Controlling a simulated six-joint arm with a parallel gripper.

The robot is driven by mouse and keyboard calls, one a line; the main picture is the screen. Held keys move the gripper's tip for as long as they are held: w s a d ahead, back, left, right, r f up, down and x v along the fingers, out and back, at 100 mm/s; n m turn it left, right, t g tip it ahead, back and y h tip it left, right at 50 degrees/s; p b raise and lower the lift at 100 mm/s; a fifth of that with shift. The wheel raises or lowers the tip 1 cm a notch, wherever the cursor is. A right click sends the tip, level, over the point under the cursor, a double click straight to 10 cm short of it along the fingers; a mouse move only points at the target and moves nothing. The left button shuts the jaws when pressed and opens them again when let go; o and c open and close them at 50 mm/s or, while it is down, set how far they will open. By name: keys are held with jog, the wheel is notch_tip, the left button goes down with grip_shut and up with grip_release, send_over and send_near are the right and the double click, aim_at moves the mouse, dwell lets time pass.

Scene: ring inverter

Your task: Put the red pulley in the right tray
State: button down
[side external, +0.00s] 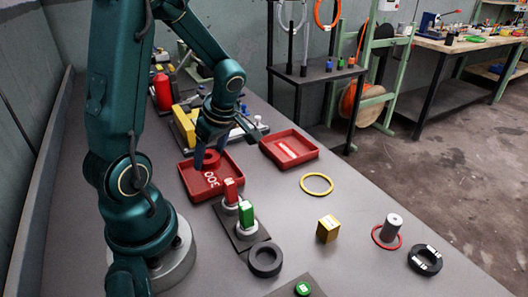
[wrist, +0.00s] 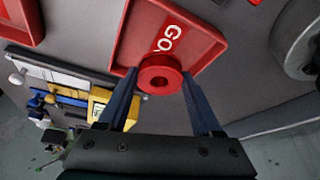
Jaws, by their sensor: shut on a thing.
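The red pulley (side external: 211,157), a small round piece with a centre hole, is between the fingers of my gripper (side external: 209,159). My gripper is shut on it. It is over the left red tray (side external: 222,188), which bears white lettering; I cannot tell whether the pulley touches the tray floor. In the wrist view the pulley (wrist: 160,74) sits between both blue fingertips (wrist: 158,76), at the edge of the lettered tray (wrist: 205,42). The right red tray (side external: 309,152) has a white label and looks empty. A corner of a red tray (wrist: 22,20) shows at upper left in the wrist view.
A yellow ring (side external: 316,193), a yellow box (side external: 328,229) and a black ring (side external: 265,272) lie nearer. Yellow equipment (side external: 184,125) stands behind. The table between the trays is clear.

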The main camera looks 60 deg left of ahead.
aim_at(214, 160)
jog(key=shift+f, duration=1.85)
jog(key=shift+f, duration=0.15)
jog(key=shift+c, duration=0.3)
grip_release()
